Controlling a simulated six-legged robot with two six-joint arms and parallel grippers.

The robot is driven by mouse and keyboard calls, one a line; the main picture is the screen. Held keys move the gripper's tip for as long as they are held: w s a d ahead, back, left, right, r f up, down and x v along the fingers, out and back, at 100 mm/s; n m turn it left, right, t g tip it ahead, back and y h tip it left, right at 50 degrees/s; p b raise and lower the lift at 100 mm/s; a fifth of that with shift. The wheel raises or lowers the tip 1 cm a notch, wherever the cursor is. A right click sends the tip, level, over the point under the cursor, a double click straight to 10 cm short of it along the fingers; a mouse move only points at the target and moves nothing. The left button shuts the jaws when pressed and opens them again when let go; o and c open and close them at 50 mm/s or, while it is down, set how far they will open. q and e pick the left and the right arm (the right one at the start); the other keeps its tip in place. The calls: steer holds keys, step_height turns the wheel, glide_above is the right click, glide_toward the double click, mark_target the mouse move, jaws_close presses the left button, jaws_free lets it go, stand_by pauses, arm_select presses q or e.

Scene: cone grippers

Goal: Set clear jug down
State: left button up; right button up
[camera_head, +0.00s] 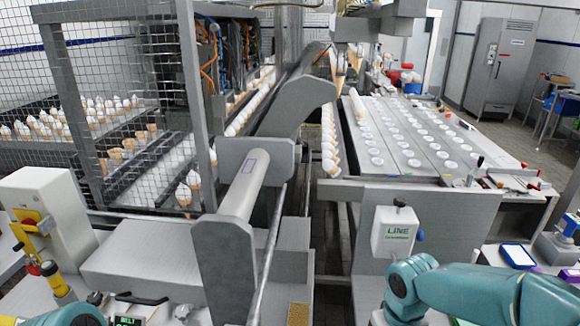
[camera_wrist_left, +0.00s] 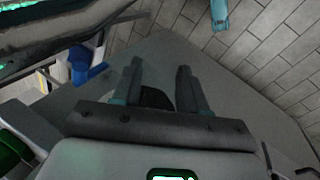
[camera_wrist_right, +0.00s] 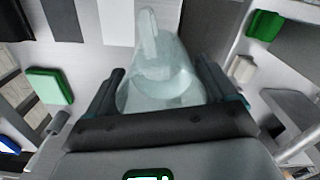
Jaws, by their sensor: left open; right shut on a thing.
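The clear jug (camera_wrist_right: 158,75) shows in the right wrist view, pale and see-through, with its narrower part toward the top of the picture. My right gripper (camera_wrist_right: 162,72) is shut on it, one finger on each side. What lies under the jug is a light grey surface, and I cannot tell whether the jug touches it. My left gripper (camera_wrist_left: 159,72) is open and empty in the left wrist view, above a plain grey surface. In the head view only my arm links show at the bottom left and bottom right; the jug and both grippers are not seen there.
In the right wrist view a green block (camera_wrist_right: 50,86) lies to the left and another green item (camera_wrist_right: 264,25) to the upper right. A blue-framed tray (camera_head: 518,256) lies on the right bench. A "LINE" box (camera_head: 394,232) and a long cone conveyor (camera_head: 262,100) stand ahead.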

steer(key=shift+w+a+f+m, duration=0.3)
steer(key=shift+a+f+m, duration=0.1)
steer(key=shift+f+m, duration=0.15)
steer(key=shift+w+a+f+m, duration=0.1)
steer(key=shift+w+m, duration=0.25)
steer(key=shift+m, duration=0.1)
